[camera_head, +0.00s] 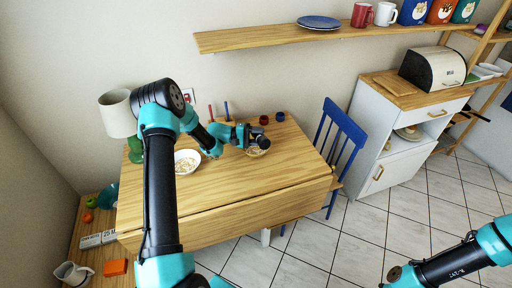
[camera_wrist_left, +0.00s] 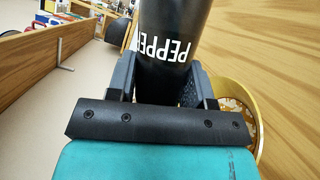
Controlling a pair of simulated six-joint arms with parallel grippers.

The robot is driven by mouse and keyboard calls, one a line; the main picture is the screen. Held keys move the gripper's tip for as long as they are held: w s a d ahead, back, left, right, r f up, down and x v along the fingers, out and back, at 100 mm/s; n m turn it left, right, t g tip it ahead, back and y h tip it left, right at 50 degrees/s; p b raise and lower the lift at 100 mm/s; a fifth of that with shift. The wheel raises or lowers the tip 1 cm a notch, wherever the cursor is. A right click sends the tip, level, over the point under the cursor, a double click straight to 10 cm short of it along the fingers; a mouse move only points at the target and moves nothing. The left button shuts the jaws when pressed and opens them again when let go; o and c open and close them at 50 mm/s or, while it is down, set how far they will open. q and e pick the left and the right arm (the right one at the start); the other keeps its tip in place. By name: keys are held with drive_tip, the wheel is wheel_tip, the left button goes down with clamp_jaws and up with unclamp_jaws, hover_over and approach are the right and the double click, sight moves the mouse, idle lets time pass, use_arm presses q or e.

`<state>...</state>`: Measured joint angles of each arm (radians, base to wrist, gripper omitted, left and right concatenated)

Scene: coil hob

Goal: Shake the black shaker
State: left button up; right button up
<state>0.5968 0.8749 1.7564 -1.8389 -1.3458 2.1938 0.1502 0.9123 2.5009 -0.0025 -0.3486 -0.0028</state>
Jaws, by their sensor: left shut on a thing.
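The black shaker (camera_wrist_left: 172,35), marked with white "PEPPE" lettering that shows upside down, is between the fingers of my left gripper (camera_wrist_left: 165,85) in the left wrist view. The fingers are shut on it; its far end is cut off by the frame. In the head view my left gripper (camera_head: 246,136) is above the right part of the wooden table (camera_head: 240,207), near a yellowish bowl (camera_head: 256,152). That bowl also shows in the left wrist view (camera_wrist_left: 255,117), with pale food inside. My right arm shows at the lower right of the head view; its fingers are not visible.
A white bowl (camera_head: 187,162) with food stands left on the table. Two small red and dark pots (camera_head: 272,117) and two candles stand at the back. A blue chair (camera_head: 340,145) is at the right. A wall shelf (camera_head: 330,34) runs above.

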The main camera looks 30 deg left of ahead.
use_arm(q)
drive_tip(key=shift+r, duration=2.8)
drive_tip(key=shift+d, duration=0.1)
